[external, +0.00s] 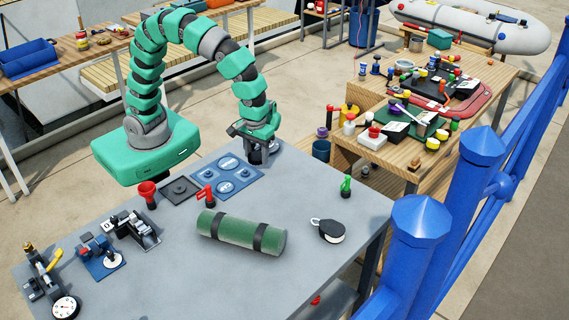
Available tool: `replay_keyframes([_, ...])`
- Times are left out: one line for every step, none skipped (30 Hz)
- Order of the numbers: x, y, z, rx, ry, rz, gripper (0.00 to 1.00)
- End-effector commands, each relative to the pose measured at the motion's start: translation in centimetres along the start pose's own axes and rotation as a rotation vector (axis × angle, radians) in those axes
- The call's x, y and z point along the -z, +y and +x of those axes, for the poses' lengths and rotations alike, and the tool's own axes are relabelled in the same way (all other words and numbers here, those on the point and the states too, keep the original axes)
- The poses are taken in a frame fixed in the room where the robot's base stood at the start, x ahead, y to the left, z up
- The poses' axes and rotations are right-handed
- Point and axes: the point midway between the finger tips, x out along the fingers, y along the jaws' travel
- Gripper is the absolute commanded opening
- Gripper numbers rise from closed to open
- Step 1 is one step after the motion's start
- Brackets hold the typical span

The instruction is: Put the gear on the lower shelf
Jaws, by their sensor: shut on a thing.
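My gripper (258,153) points down at the far edge of the grey table, just beyond the blue mat (214,184) with round pads. It is shut on a small grey thing, seemingly the gear (271,147). The jaws hide most of it, so its teeth cannot be made out. I cannot tell whether it touches the tabletop. The lower shelf (334,296) shows only in part, under the table's front right side, with a small red thing on it.
A blue railing (419,240) runs along the right.

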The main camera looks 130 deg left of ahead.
Motion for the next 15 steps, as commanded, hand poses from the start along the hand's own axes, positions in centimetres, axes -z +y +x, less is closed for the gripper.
replay_keyframes([0.0, -0.1, 0.0, 0.0, 0.0, 0.0, 0.23])
replay_keyframes([0.0, -0.2, 0.0, -0.001, 0.0, 0.0, 0.23])
replay_keyframes([0.0, -0.2, 0.0, -0.001, 0.0, 0.0, 0.23])
replay_keyframes([0.0, -0.2, 0.0, -0.001, 0.0, 0.0, 0.23])
replay_keyframes([0.0, -0.2, 0.0, -0.001, 0.0, 0.0, 0.23])
replay_keyframes([0.0, -0.2, 0.0, -0.001, 0.0, 0.0, 0.23])
replay_keyframes([0.0, -0.2, -0.1, -0.001, 0.0, 0.0, 0.23])
replay_keyframes([0.0, -0.2, -0.2, -0.001, 0.0, 0.0, 0.23])
replay_keyframes([0.0, -0.2, -0.5, -0.001, 0.0, 0.0, 0.23])
replay_keyframes([0.0, -0.2, -0.8, -0.002, 0.0, 0.0, 0.23])
replay_keyframes([0.0, -0.2, -1.2, -0.003, 0.001, 0.0, 0.23])
replay_keyframes([0.0, -0.1, -2.1, -0.006, 0.001, 0.001, 0.23])
replay_keyframes([0.0, 0.0, -2.9, -0.009, 0.002, 0.001, 0.23])
replay_keyframes([0.0, 0.0, -3.6, -0.009, 0.002, 0.001, 0.23])
replay_keyframes([0.0, -0.1, -4.4, -0.006, 0.001, 0.001, 0.23])
